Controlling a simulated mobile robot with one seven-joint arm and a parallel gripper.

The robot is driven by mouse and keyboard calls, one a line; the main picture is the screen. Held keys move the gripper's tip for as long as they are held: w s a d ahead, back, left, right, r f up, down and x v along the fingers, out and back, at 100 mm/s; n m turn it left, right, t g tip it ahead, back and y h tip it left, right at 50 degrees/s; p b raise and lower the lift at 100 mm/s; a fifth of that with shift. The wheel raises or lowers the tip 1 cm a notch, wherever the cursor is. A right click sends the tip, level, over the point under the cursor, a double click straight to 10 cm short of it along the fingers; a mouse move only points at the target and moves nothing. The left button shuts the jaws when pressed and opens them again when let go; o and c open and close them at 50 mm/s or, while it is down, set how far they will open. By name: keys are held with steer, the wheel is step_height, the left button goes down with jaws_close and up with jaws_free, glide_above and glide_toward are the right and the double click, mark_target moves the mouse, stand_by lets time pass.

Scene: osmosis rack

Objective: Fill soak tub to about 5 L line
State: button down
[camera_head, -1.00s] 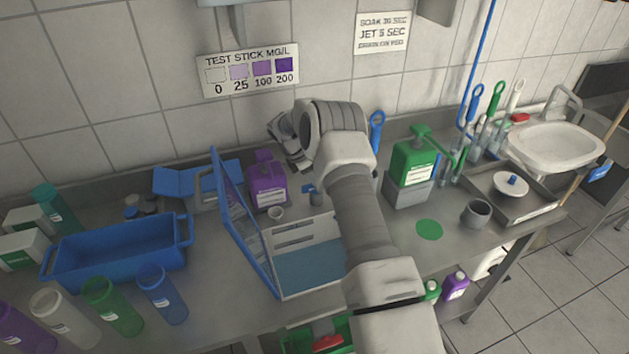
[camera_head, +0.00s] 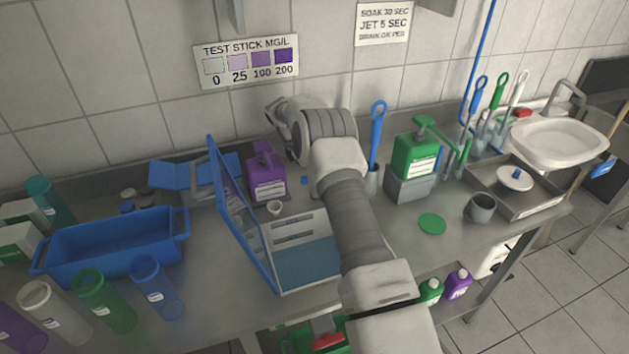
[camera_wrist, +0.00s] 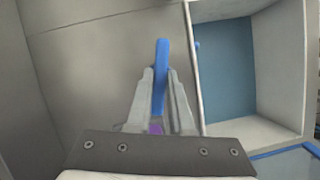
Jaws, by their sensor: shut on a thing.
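A blue tub (camera_head: 115,245) with end handles, seemingly the soak tub, sits on the left of the steel counter. I cannot make out a fill line or any water in it. My gripper (camera_head: 279,115) is near the tiled wall, beyond the purple bottle (camera_head: 267,178) and well to the right of the tub. In the wrist view, my gripper (camera_wrist: 160,76) is shut on a slim blue bar (camera_wrist: 162,58) standing up between the fingertips. What the bar belongs to is hidden. A bit of purple (camera_wrist: 155,128) shows between the finger bases.
Several coloured cylinders (camera_head: 157,290) stand before the tub. An open blue-lidded case (camera_head: 305,260) lies mid-counter below my arm. A green pump bottle (camera_head: 415,157), a grey cup (camera_head: 480,208) and a white sink (camera_head: 556,145) are to the right.

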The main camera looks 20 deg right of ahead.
steer(key=shift+m+g, duration=0.3)
steer(key=shift+m, duration=0.6)
steer(key=c, duration=0.8)
jaws_free()
steer(key=v, duration=1.2)
steer(key=shift+w+d+r, duration=0.1)
steer(key=shift+d, duration=0.05)
